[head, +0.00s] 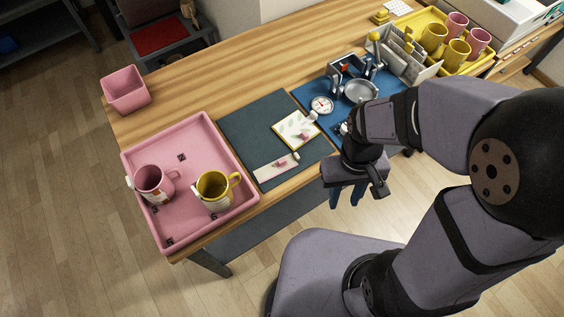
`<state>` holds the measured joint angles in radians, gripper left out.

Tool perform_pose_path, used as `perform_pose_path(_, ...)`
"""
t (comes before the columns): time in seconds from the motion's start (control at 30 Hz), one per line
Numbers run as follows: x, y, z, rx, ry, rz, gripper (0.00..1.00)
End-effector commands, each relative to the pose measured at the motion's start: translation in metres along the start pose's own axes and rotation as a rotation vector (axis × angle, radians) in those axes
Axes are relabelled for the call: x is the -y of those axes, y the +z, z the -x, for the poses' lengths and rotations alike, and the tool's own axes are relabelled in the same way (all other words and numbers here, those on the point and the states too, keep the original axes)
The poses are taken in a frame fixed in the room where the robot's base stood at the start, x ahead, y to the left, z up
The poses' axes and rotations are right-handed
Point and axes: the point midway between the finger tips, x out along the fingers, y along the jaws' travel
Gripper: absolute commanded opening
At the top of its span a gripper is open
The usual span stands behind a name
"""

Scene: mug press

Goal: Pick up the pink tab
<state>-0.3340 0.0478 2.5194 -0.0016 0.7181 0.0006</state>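A pale pink strip (268,169) with a small mug picture and a white knob at its right end lies on the dark mat (250,120), near the table's front edge; it looks like the pink tab. A square card (288,133) with a leaf print and a yellow edge lies just behind it, also with a white knob. My gripper (347,196) points down beyond the front edge, to the right of the strip and apart from it. Its dark fingers appear spread with nothing between them. My wrist hides part of the table edge behind it.
A pink tray (185,225) at the left holds a pink mug (152,181) and a yellow mug (213,190). A pink bin (126,90) stands behind it. A press (358,90) with a dial sits on a blue mat. A yellow tray (465,67) holds several mugs.

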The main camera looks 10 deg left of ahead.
Motion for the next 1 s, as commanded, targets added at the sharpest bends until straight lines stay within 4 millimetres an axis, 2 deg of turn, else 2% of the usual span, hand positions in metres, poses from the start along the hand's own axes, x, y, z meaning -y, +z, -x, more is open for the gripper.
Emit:
perform_pose_path(0.03,0.014,-0.009,-0.010,0.016,0.010,0.065,0.31)
perform_pose_path(0.13,0.041,-0.031,-0.019,0.025,0.026,0.169,0.31)
perform_pose_path(0.3,0.084,-0.077,-0.025,0.003,0.042,0.423,0.31)
perform_pose_path(0.37,0.094,-0.091,-0.022,-0.012,0.043,0.532,0.31)
perform_pose_path(0.57,0.108,-0.133,-0.004,-0.076,0.054,0.867,0.31)
perform_pose_path(0.7,0.116,-0.157,0.015,-0.125,0.082,1.159,0.31)
perform_pose_path(0.8,0.119,-0.165,0.023,-0.135,0.105,1.380,0.31)
perform_pose_path(1.0,0.118,-0.162,0.022,-0.109,0.126,1.733,0.31)
